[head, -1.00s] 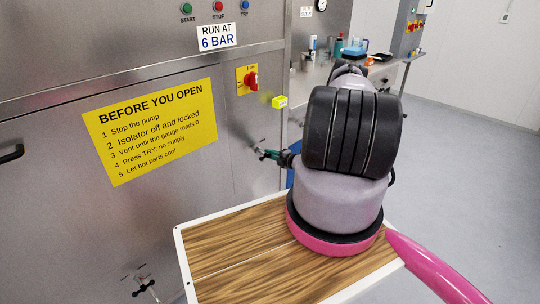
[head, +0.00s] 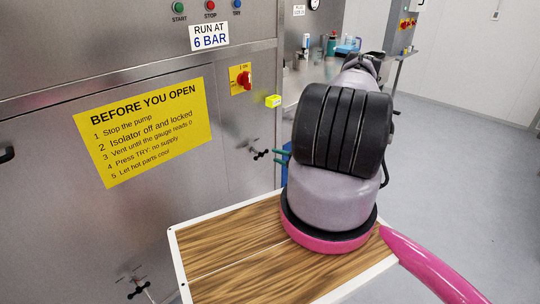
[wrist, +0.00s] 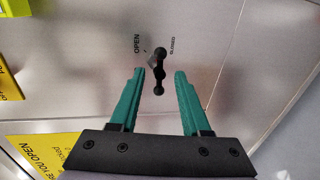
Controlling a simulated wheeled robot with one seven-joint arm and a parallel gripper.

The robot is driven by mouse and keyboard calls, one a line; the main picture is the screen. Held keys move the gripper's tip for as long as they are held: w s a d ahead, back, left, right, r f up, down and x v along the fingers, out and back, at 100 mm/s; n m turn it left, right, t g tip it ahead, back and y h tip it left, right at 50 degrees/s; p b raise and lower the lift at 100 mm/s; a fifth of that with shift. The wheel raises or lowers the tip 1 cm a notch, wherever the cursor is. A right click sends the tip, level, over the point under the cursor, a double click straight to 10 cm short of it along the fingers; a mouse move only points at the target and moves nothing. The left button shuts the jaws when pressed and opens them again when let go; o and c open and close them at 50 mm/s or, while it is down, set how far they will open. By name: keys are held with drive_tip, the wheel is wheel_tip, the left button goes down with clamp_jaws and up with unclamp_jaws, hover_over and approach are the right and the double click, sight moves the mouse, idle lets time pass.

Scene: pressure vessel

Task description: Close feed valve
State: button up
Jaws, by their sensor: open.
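A small black two-lobed valve handle (head: 261,154) sticks out of the steel panel, and it also shows in the wrist view (wrist: 159,72). The words OPEN and CLOSED are printed above it in the wrist view, on either side of its upper end. I cannot read a name for this valve. My gripper (head: 280,156) is open, with its green fingers pointing at the panel. In the wrist view the handle appears between and slightly beyond the fingertips (wrist: 161,72), with no visible contact. My arm hides the gripper's body in the head view.
A second black valve handle (head: 138,290) is low on the panel at left. A yellow notice (head: 145,125), a red isolator switch (head: 244,80) and push buttons (head: 210,5) are on the panel. A bench (head: 320,72) with bottles stands behind my arm. Open floor (head: 460,170) lies right.

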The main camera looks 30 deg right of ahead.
drive_tip(key=shift+v, duration=1.25)
drive_tip(key=m+t+h, duration=0.1)
drive_tip(key=m+h, duration=0.2)
drive_tip(key=h, duration=0.3)
approach(261, 154)
drive_tip(key=shift+h, duration=0.3)
drive_tip(key=x, duration=1)
drive_tip(key=shift+w+f, duration=0.15)
drive_tip(key=shift+f, duration=0.15)
clamp_jaws()
